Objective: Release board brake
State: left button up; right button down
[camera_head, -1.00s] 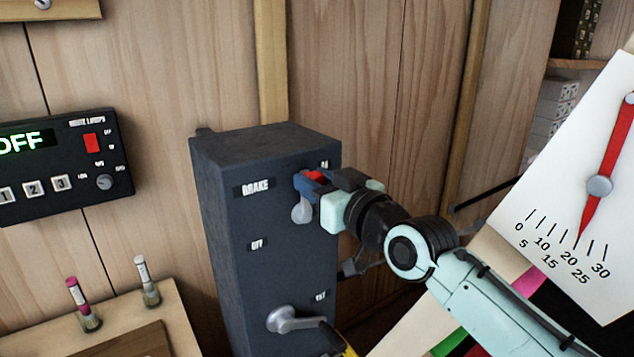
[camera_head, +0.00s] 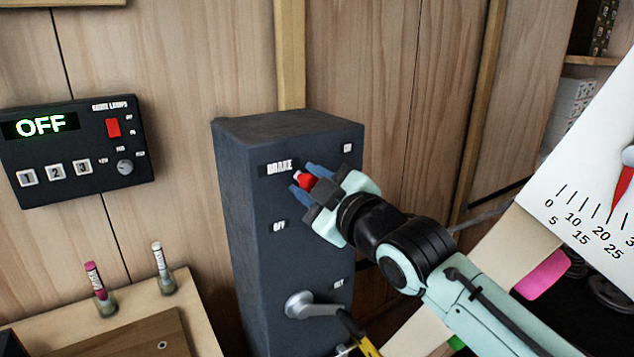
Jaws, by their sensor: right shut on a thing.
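The dark grey brake box (camera_head: 255,235) stands against the wood wall, with a BRAKE label on its upper front. An ON label (camera_head: 347,148) is at its upper right and an OFF label (camera_head: 279,226) lies lower left. My right gripper (camera_head: 306,181) is at the upper front of the box, its blue fingertips on either side of the red end of the brake lever (camera_head: 306,181). It is shut on this lever, between the two labels. The gripper hides the rest of the lever. My left gripper is not in view.
A second grey lever (camera_head: 310,304) sits lower on the box, below my right arm. A black panel (camera_head: 75,150) reading OFF hangs on the wall at left. Two capped tubes stand on the wooden bench at lower left. A white dial board (camera_head: 590,150) stands at right.

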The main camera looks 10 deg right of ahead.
jog(key=shift+s+a+f+n+b, duration=0.15)
jog(key=shift+a+f+n+b, duration=0.3)
jog(key=shift+f+n, duration=0.4)
jog(key=shift+s+a+f+n+b, duration=0.15)
jog(key=shift+f+n+b, duration=0.1)
jog(key=shift+n, duration=0.3)
jog(key=shift+w+a+f+n+b, duration=0.15)
jog(key=shift+n+b, duration=0.1)
jog(key=shift+n, duration=0.25)
jog(key=n, duration=0.1)
jog(key=f+n+b, duration=0.1)
jog(key=f+n, duration=0.1)
jog(key=shift+s+a, duration=0.25)
jog(key=shift+a, duration=0.05)
jog(key=shift+f+n+b, duration=0.5)
jog(key=shift+f+n, duration=0.2)
jog(key=shift+n, duration=0.4)
jog(key=c, duration=0.8)
grip_release()
jog(key=v, duration=1.3)
jog(key=shift+s, duration=0.2)
